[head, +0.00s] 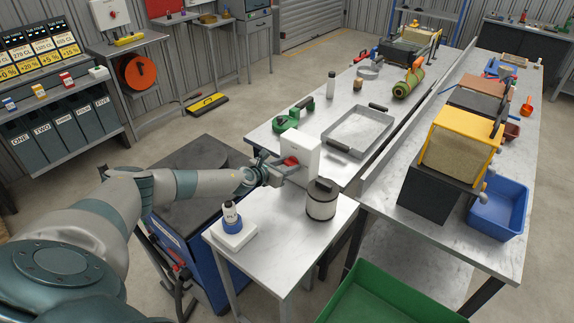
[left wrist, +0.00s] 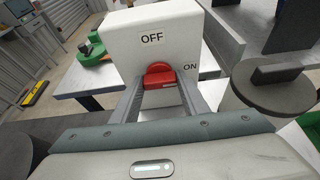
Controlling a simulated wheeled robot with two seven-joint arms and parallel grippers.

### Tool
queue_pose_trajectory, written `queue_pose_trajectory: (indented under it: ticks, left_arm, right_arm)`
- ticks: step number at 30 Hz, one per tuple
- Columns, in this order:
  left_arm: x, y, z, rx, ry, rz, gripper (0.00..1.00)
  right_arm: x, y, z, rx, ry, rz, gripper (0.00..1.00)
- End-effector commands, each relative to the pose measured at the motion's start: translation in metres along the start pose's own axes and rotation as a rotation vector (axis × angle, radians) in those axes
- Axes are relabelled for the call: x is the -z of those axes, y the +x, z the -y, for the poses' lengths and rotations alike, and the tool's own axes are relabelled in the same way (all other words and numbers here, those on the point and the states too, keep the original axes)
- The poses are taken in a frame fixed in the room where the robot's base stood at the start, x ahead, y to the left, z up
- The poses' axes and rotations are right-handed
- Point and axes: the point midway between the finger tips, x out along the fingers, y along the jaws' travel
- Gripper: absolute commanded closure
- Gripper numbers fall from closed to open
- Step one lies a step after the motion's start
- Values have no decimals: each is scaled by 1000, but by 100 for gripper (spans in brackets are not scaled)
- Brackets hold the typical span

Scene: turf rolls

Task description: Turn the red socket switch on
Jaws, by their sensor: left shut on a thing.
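The socket switch is a white box (head: 302,156) standing upright on the table with a red knob (head: 291,160) on its front. In the left wrist view the box (left wrist: 178,40) carries the labels OFF at the top and ON at the right. The red knob (left wrist: 160,75) sits below OFF. My left gripper (head: 279,165) is at the front of the box. In the left wrist view its fingers (left wrist: 160,92) are on both sides of the red knob and shut on it. My right gripper is not in view.
A dark-lidded canister (head: 321,203) stands close to the box at the right. A small bottle on a white block (head: 234,236) is at the table's front left. Behind the box are a green tool (head: 290,118) and a metal tray (head: 357,133). A green bin (head: 385,295) is at the front.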

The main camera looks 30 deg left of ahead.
Motion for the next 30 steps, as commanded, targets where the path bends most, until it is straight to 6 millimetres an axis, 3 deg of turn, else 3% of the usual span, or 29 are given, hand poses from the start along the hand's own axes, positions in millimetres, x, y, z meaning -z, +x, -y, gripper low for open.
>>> queue_pose_trajectory:
  ticks: [4,5,7,22,30]
  left_arm:
    - [2,0,0,1,2,-3,82]
    - [2,0,0,1,2,-3,57]
    - [2,0,0,1,2,-3,41]
    - [0,-4,-1,0,1,1,41]
    - [1,-25,-1,2,1,0,41]
  right_arm:
    - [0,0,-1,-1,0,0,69]
    - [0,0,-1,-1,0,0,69]
    - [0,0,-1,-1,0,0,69]
    - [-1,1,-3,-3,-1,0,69]
    - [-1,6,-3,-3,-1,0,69]
